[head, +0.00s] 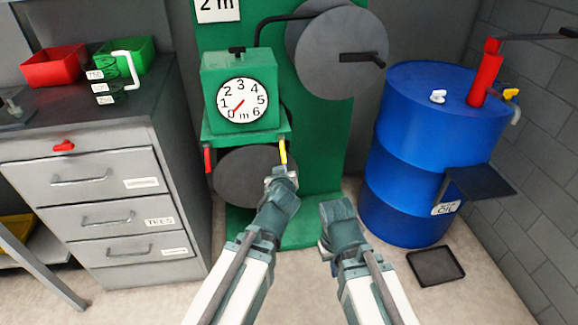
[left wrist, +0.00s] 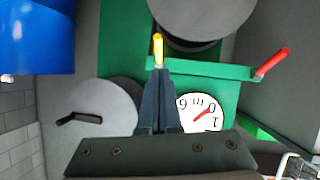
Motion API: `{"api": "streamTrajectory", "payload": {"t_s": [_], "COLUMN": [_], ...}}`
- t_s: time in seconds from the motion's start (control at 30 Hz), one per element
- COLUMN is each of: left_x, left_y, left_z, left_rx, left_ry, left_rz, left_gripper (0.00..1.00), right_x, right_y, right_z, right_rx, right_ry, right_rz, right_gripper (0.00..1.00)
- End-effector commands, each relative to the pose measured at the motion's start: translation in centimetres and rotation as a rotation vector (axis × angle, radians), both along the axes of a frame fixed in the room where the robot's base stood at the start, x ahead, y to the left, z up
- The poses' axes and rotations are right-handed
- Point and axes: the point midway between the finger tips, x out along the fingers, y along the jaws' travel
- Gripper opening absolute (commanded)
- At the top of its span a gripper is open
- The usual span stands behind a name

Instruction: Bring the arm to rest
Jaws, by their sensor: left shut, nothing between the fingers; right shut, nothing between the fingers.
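My left arm reaches up to the green machine in the head view. Its gripper (head: 280,175) is just below the yellow lever (head: 283,152). In the left wrist view the left fingers (left wrist: 158,82) are together and empty, with the yellow lever (left wrist: 158,50) just beyond their tips. I cannot tell whether they touch it. My right gripper (head: 325,245) is low in front of the machine's green base, apart from other things; its fingertips are mostly hidden by its own body, and it holds nothing visible.
The green machine (head: 342,150) carries a dial (head: 242,100), a red lever (head: 208,160) and grey discs (head: 342,55). A grey drawer cabinet (head: 85,188) stands left. A blue drum (head: 405,165) stands right, with a black tray (head: 436,266) on the floor.

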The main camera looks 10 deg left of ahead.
Motion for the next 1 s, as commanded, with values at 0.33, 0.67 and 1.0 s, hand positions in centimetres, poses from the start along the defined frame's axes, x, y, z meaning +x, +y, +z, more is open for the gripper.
{"api": "streamTrajectory", "payload": {"t_s": [0.33,0.67,1.0], "left_x": [-0.4,-0.5,-6.8], "left_y": [0.3,0.3,-0.7], "left_z": [0.2,0.3,2.5], "left_rx": [0.001,0.004,0.162], "left_ry": [0.000,0.004,0.470], "left_rz": [-0.002,0.000,-0.051], "left_gripper": [0.00,0.00,0.00], "right_x": [0.0,0.0,0.0], "right_y": [0.0,0.0,0.0], "right_z": [0.2,0.4,10.0], "right_rx": [0.000,0.000,0.000], "right_ry": [0.000,0.000,0.000], "right_rz": [0.000,0.000,0.000], "right_gripper": [0.00,0.00,0.00]}}
